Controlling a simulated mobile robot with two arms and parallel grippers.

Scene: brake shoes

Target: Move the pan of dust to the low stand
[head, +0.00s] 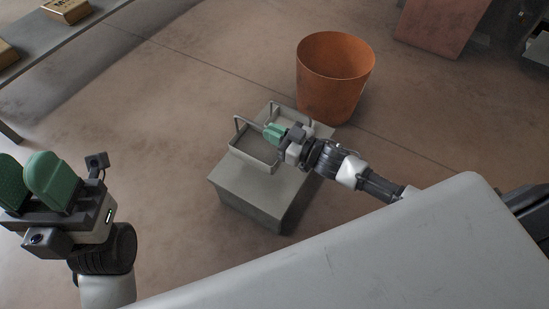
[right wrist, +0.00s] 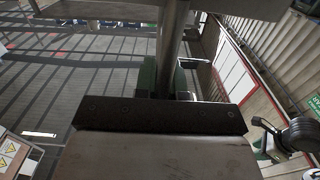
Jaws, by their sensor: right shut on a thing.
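The low stand (head: 233,190) is a grey box on the floor in the middle of the head view. The pan (head: 252,160), a shallow grey metal tray with a raised bar handle, is over the top of the stand. I cannot tell whether it touches the stand. My right gripper (head: 272,132) is shut on the pan's handle bar, which also shows between the green fingers in the right wrist view (right wrist: 172,50). Dust in the pan is too small to make out. My left gripper (head: 32,182) is open and empty at the left, away from the stand.
An orange-brown bin (head: 333,85) stands just behind the stand. A pale grey surface (head: 400,250) fills the lower right. A bench edge (head: 60,45) with gold-coloured boxes (head: 66,9) is at the upper left. Floor left of the stand is clear.

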